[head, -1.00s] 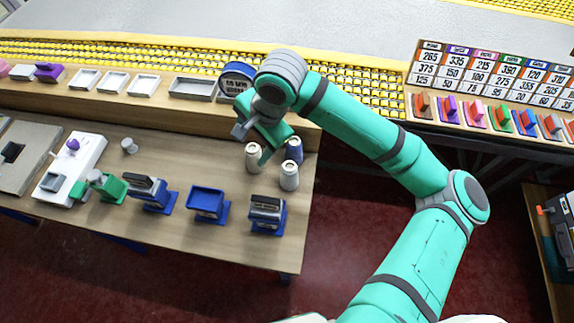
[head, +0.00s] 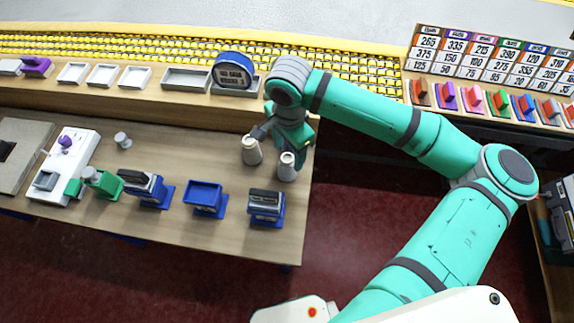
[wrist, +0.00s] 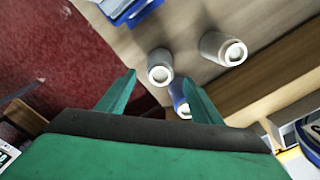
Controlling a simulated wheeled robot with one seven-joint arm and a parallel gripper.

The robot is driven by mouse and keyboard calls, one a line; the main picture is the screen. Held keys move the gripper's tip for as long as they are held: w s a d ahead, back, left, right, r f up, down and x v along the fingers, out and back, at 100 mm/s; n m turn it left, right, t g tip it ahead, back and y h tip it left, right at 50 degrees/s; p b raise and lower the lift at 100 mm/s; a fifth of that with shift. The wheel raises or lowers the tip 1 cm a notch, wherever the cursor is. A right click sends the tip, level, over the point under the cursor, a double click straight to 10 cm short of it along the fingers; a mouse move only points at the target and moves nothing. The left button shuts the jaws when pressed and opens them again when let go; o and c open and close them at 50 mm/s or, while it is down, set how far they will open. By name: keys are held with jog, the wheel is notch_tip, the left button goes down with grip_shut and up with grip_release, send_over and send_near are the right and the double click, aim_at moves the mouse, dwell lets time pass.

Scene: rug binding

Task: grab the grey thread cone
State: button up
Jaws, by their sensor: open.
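The grey thread cone (head: 287,168) stands upright near the right end of the wooden table, in front of my gripper. In the wrist view the grey cone (wrist: 160,72) shows between and just beyond the fingertips, apart from them. My gripper (wrist: 160,82) is open and empty; in the head view it (head: 290,148) hangs over the cone group, its fingers partly hidden. A cream cone (head: 251,151) stands to the left, also seen in the wrist view (wrist: 218,48). A blue cone (wrist: 180,97) is partly covered by the right finger, and my gripper hides it in the head view.
A blue-and-black stamp-like device (head: 266,207) and a blue tray (head: 205,198) stand along the table's front. The table's right edge is close to the cones.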

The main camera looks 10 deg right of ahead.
aim_at(287, 157)
jog(key=shift+s+a+f, duration=0.1)
jog(key=shift+f, duration=0.95)
jog(key=shift+a+f, duration=0.1)
jog(key=shift+f, duration=0.95)
jog(key=c, duration=1.3)
